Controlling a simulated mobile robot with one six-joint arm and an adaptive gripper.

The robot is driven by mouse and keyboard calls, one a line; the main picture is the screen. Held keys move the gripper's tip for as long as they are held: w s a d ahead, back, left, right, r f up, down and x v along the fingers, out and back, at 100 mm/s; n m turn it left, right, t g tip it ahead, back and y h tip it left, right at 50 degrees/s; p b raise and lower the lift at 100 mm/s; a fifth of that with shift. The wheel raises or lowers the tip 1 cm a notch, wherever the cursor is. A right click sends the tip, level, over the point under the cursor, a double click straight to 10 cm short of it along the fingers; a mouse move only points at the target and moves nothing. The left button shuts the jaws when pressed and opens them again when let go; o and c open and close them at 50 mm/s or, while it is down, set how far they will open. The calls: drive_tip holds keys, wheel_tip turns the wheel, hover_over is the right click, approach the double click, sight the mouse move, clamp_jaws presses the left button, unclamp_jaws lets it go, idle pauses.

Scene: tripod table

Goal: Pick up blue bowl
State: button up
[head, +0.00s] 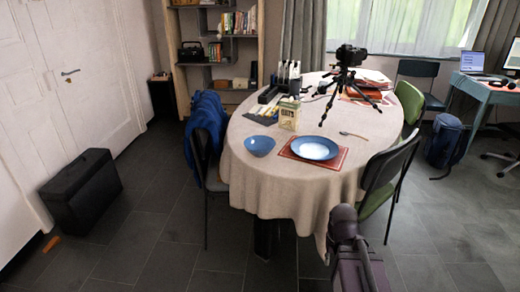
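The blue bowl (260,146) stands upright on the near left part of the oval table (240,178), which is covered by a beige cloth. It sits just left of a blue plate with a pale centre (315,148) on a red mat (338,160). The bowl looks empty. My arm reaches in from the bottom edge, and its dark end (343,222) shows in front of the table's near right edge. No separate fingers can be made out there, and nothing is seen held. The bowl is apart from my arm, to its upper left.
A carton (289,114) stands behind the bowl. A black tripod with a camera (345,77) stands on the table, and a fork (354,135) lies right of the plate. Chairs flank the table, one with a blue jacket (205,118). A black case (82,188) stands at left.

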wheel_tip(320, 180, up, 27)
drive_tip(key=p, duration=2.6)
drive_tip(key=shift+p, duration=0.4)
